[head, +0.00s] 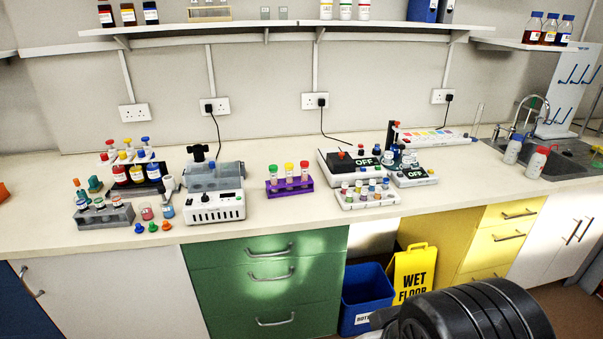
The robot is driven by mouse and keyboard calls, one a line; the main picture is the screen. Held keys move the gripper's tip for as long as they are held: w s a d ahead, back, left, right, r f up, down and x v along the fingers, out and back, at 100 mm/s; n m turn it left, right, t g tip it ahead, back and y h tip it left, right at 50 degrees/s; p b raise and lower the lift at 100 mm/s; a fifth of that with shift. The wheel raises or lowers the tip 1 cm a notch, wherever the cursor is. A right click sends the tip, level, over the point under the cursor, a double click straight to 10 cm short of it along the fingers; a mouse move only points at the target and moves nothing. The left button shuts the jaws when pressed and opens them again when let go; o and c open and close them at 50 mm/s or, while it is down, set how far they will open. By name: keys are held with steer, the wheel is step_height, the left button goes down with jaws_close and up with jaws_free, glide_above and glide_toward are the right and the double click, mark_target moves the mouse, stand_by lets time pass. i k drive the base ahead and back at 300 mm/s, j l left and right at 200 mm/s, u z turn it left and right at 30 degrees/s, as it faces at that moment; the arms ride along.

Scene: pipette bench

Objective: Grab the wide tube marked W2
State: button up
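A purple rack (290,189) stands on the bench left of centre in the head view. It holds three wide tubes upright: one with a green cap (273,170), one with a yellow cap (289,167) and one with a red cap (304,166). Their markings are too small to read, so I cannot tell which one is W2. The lower parts of the tubes are partly hidden by the rack. My gripper does not show; only a black ribbed part of my arm shows at the bottom right, well in front of the bench.
A white device (215,207) stands left of the purple rack. A white rack (368,200) of small capped vials stands to its right, before a unit reading OFF (349,163). Bare bench lies around the purple rack. A blue bin (367,290) and yellow wet-floor sign (413,270) stand below.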

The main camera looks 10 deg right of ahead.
mark_target(273, 176)
steer(key=i+l+u, duration=0.2)
steer(key=i, duration=0.35)
steer(key=i+l+u, duration=0.2)
steer(key=i+l, duration=0.15)
steer(key=i, duration=0.2)
steer(key=i+l+u, duration=0.2)
steer(key=i+l, duration=0.2)
steer(key=i, duration=0.1)
